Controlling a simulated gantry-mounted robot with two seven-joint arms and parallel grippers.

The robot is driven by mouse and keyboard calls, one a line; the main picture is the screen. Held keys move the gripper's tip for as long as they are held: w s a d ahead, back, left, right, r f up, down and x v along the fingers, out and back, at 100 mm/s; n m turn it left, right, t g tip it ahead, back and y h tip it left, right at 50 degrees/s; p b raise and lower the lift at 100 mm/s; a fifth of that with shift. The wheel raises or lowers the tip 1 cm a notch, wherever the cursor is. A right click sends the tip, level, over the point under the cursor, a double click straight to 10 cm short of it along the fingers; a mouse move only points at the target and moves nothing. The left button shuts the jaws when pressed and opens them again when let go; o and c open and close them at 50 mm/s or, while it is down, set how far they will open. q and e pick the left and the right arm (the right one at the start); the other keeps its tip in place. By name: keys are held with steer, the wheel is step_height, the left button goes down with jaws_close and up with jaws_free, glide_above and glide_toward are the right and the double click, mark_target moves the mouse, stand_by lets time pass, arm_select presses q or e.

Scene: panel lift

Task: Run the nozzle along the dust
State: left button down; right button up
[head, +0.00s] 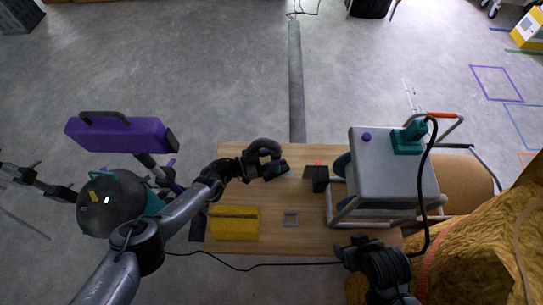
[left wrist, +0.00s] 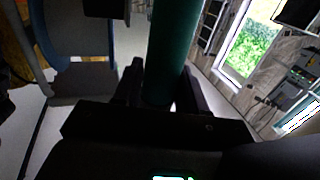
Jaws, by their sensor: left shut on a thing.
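My left gripper (left wrist: 160,85) is shut on a teal cylinder (left wrist: 174,45), which stands between its two dark fingers in the left wrist view. The cylinder's far end is out of frame. In the head view my left arm reaches in from the lower left, and its dark end lies over the wooden table (head: 300,248). A curled black piece (head: 262,147) shows there. I cannot tell the nozzle's mouth or what it touches. No dust can be made out.
A grey panel (head: 385,175) stands on a tubular frame at right, with a teal block (head: 405,143) and black hose (head: 428,185). A purple case (head: 115,134) is at left.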

arm_select(q)
steer(key=d+r+p, duration=0.3)
steer(key=d+r, duration=0.2)
steer(key=shift+s+d+r, duration=0.15)
steer(key=shift+s+d, duration=0.05)
stand_by(1.7)
steer(key=shift+r+p, duration=0.1)
steer(key=shift+p, duration=0.25)
stand_by(0.3)
